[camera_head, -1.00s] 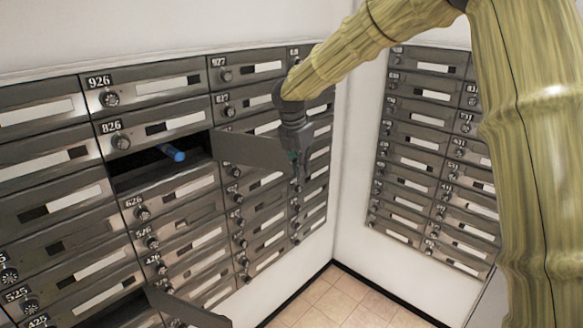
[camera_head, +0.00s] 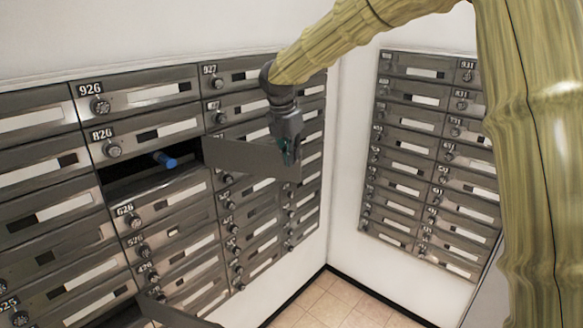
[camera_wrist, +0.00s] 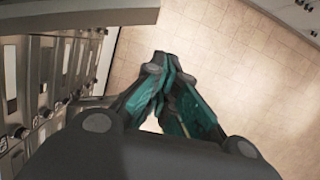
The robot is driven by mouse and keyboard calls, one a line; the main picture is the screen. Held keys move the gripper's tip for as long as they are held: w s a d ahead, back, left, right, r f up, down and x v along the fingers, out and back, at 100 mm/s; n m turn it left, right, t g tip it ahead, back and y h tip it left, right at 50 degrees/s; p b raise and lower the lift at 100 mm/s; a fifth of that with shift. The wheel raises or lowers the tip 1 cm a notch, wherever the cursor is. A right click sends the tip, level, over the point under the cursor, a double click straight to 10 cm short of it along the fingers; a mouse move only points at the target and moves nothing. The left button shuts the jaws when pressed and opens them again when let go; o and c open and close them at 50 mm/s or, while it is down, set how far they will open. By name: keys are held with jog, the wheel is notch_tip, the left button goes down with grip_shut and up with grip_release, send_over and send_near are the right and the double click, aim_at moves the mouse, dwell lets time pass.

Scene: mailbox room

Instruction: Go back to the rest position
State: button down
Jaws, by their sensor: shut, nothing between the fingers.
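My gripper (camera_head: 289,158) hangs pointing down at the end of my arm, in front of the left wall of mailboxes. It is by the free end of an open mailbox door (camera_head: 245,158); I cannot tell whether they touch. In the wrist view my gripper (camera_wrist: 162,75) has its green-padded fingers shut together with nothing between them. The open compartment (camera_head: 130,172) below number 826 is dark inside. A blue cylinder (camera_head: 165,160) lies in it, its end sticking out at the opening.
A second open door (camera_head: 170,312) stands out at the bottom left. More mailboxes (camera_head: 425,160) cover the right wall. The tiled floor (camera_head: 335,300) below is clear. In the wrist view, a grey panel (camera_wrist: 80,16) lies close at the upper left.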

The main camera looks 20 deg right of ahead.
notch_tip(320, 180, up, 4)
jog(key=s+a+f+m+y+b, duration=0.1)
jog(key=s+a+f+m+b, duration=0.15)
jog(key=f, duration=0.85)
jog(key=s+a+f+m+y+b, duration=0.1)
jog(key=a+f, duration=0.2)
jog(key=f, duration=0.9)
jog(key=s+a+f+m+g+y+b, duration=0.15)
jog(key=s+f, duration=0.25)
jog(key=f, duration=0.5)
jog(key=s+a+f+m+b, duration=0.1)
jog(key=s+f+m, duration=0.25)
jog(key=f, duration=0.45)
jog(key=s+a+f+m+b, duration=0.1)
jog(key=s+f, duration=0.3)
jog(key=f, duration=0.5)
jog(key=s+f+m+b, duration=0.4)
jog(key=s+f+m, duration=0.4)
jog(key=s+f, duration=0.9)
jog(key=s+d+f+m+b, duration=0.1)
jog(key=s+f+m+b, duration=0.1)
jog(key=s, duration=0.7)
jog(key=s+d+f+m+h+b, duration=0.1)
jog(key=s+f+m, duration=0.4)
jog(key=s, duration=0.5)
jog(key=shift+s+d+f+b, duration=0.15)
jog(key=shift+d+f+b, duration=0.4)
jog(key=shift+d+f, duration=0.25)
jog(key=shift+a, duration=0.1)
